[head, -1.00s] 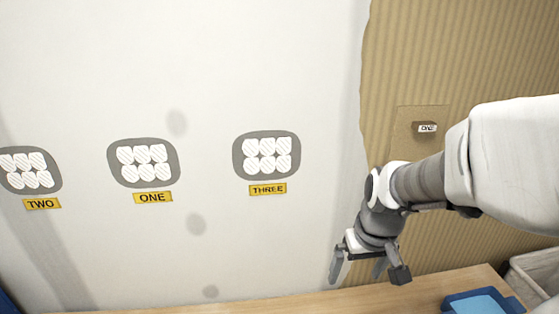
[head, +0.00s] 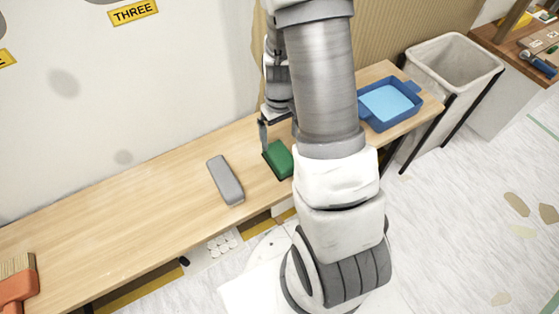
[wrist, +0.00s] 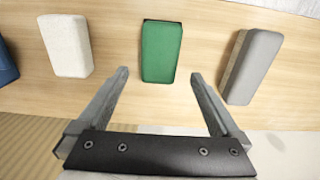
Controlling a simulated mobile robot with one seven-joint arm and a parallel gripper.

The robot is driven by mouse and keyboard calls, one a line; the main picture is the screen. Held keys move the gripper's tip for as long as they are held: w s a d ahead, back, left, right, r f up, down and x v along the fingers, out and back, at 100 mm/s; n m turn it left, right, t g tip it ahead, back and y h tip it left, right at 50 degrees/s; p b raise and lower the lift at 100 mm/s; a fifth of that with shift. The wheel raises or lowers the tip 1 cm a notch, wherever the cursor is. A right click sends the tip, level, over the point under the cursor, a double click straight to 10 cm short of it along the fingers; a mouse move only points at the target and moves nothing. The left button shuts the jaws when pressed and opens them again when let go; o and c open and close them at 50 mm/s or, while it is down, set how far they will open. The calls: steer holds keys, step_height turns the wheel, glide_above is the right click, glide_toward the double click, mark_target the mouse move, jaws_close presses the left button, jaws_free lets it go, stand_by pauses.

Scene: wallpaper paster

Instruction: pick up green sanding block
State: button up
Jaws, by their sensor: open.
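The green sanding block (head: 279,160) lies on the wooden bench, partly hidden behind my arm in the head view. In the wrist view the green block (wrist: 161,52) sits upper middle, just beyond and between the two fingertips of my gripper (wrist: 158,75). My gripper is open and empty, with its fingers spread wider than the block. In the head view only one finger of my gripper (head: 263,135) shows clearly, beside the block; the rest is behind my arm.
A grey block (head: 225,180) lies left of the green one; it also shows in the wrist view (wrist: 252,66). A whitish block (wrist: 66,46) is on the other side. A blue tray (head: 390,104), a bin (head: 452,62) and an orange-handled brush (head: 17,285) are further off.

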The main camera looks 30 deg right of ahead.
mark_target(280, 155)
step_height(280, 155, down, 10)
steer(key=b, duration=0.3)
steer(key=shift+r, duration=0.25)
steer(key=shift+r, duration=0.1)
steer(key=c, duration=1.3)
steer(key=shift+r, duration=0.1)
